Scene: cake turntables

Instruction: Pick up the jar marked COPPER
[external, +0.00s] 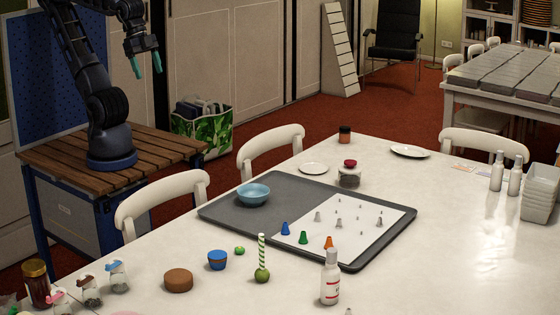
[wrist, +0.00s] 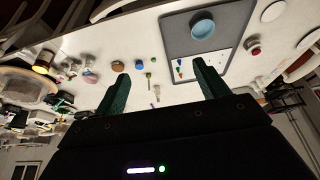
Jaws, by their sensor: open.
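No label reading COPPER can be made out in either view, so I cannot tell which jar it is. A dark jar with a gold lid (external: 37,284) stands at the table's near left corner. Small glass jars with coloured tops, one blue (external: 118,277) and one pink or red (external: 90,291), stand beside it. A glass jar with a red lid (external: 349,175) stands behind the tray; its red lid also shows in the wrist view (wrist: 253,46). A small dark jar with an orange-brown lid (external: 344,134) is at the far edge. My gripper (external: 149,63) is open and empty, high above the wooden stand; its fingers also show in the wrist view (wrist: 161,72).
A grey tray (external: 229,213) holds a blue bowl (external: 253,194) and a white sheet with small cones. A brown round block (external: 178,280), a blue cup (external: 217,260), a candle holder (external: 262,275) and a white bottle (external: 330,282) stand in front. White chairs (external: 160,197) line the left edge.

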